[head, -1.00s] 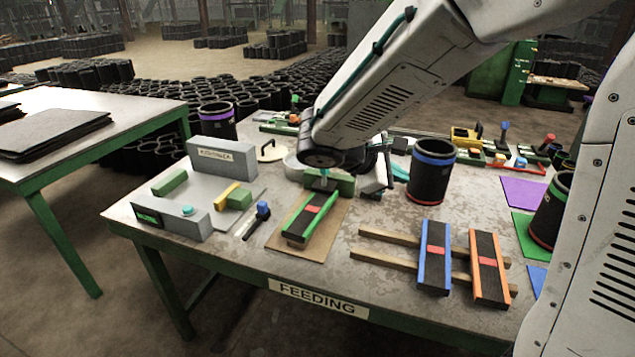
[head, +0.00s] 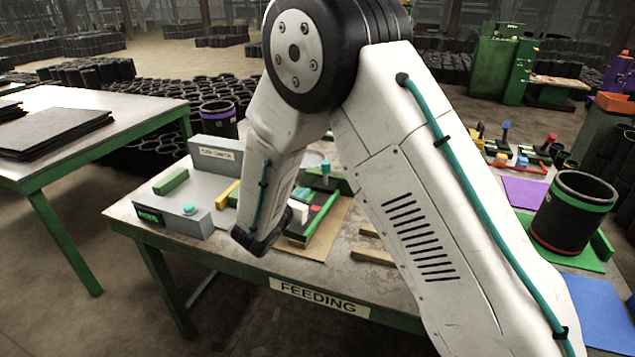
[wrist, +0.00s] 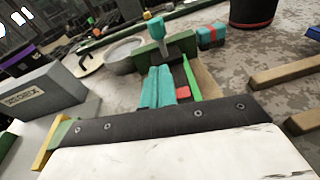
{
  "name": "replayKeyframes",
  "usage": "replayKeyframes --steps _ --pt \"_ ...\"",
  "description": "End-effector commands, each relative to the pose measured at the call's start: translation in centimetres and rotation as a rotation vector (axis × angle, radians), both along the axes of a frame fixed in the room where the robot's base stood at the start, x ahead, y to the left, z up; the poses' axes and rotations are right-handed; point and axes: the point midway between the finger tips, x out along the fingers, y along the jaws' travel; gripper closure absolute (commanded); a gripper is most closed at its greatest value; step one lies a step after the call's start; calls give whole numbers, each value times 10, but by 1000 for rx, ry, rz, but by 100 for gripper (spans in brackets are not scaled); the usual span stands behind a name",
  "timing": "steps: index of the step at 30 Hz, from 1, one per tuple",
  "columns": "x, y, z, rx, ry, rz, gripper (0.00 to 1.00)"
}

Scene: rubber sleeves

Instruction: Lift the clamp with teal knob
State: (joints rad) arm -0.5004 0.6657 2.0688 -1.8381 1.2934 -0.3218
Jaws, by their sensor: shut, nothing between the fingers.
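The clamp with the teal knob (head: 325,168) stands at the back end of a green-edged black strip on the feeding table. In the wrist view its teal knob (wrist: 155,28) rises upright above a green block, just beyond my fingertips. My gripper (wrist: 158,72) has its teal fingers together, with nothing between them. They point toward the clamp from the front, over the strip, and appear apart from it. In the head view my gripper (head: 302,192) is partly hidden by my arm. The clamp's lower part is partly hidden behind my fingers in the wrist view.
A grey box with a teal button (head: 188,209) and a grey labelled block (head: 216,155) stand left of the strip. Wooden bars (wrist: 285,75) lie to the right. A black sleeve with a green band (head: 573,212) stands at the right. My arm hides much of the table.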

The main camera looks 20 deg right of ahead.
Motion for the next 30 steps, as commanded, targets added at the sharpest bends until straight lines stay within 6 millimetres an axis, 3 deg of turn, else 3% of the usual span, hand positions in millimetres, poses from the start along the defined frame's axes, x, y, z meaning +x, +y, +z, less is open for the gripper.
replayKeyframes --steps 5,18,30 --pt "11 -10 -2 1 0 -2 100" --pt "65 -58 -13 3 -1 -3 100" --pt "74 -66 -15 1 0 -1 100"
